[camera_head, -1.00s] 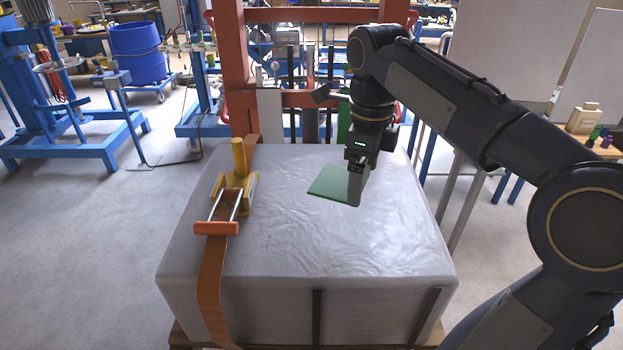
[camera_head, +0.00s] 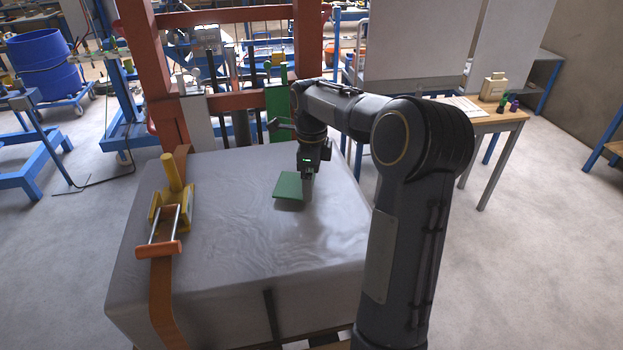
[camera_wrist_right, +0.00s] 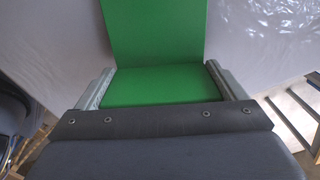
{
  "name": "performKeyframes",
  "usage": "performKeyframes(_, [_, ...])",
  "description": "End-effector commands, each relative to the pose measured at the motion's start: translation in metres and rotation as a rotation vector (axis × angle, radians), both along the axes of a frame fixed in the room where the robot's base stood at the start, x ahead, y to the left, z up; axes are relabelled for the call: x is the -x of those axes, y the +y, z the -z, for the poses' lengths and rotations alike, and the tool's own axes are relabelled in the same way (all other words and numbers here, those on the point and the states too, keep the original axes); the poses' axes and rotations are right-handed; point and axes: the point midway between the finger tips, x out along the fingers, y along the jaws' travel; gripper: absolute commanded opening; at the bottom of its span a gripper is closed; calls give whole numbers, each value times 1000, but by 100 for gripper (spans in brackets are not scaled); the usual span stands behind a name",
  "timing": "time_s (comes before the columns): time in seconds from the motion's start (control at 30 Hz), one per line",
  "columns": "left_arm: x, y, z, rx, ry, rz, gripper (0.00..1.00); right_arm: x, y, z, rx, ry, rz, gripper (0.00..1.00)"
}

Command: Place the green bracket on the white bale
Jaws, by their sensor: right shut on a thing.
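The green bracket (camera_head: 290,186) is at the far right part of the top of the wrapped, greyish-white bale (camera_head: 240,245). My right gripper (camera_head: 307,194) points down at the bracket's right side. In the right wrist view the bracket (camera_wrist_right: 155,30) shows two flat faces meeting at a bend, and my right gripper (camera_wrist_right: 160,88) is shut on it, with a finger on each side. The bracket is over or on the bale's top; I cannot tell whether it touches. My left gripper is not in view.
An orange strap (camera_head: 162,300) with a yellow ratchet (camera_head: 170,205) runs over the bale's left side. A red frame (camera_head: 145,60) stands behind the bale. A wooden-topped table (camera_head: 490,118) stands at the right. The bale's middle top is clear.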

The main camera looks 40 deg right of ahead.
Motion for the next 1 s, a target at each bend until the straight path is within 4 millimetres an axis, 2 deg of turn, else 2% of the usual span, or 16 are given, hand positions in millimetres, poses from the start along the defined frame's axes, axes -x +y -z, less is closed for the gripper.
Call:
performKeyframes(0.13, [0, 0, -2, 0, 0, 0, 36, 1, 0, 14, 0, 1, 1, 68])
performKeyframes(0.5, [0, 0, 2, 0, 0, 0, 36, 1, 0, 19, 0, 0, 1, 68])
performKeyframes(0.53, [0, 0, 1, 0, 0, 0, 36, 1, 0, 18, 1, -1, 1, 93])
performKeyframes(0.6, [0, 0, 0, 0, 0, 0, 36, 1, 0, 18, 0, 0, 1, 100])
performKeyframes(0.83, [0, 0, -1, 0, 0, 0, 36, 1, 0, 16, 0, 0, 1, 100])
performKeyframes(1.0, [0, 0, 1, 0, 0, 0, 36, 0, 0, 0, 2, -4, 1, 100])
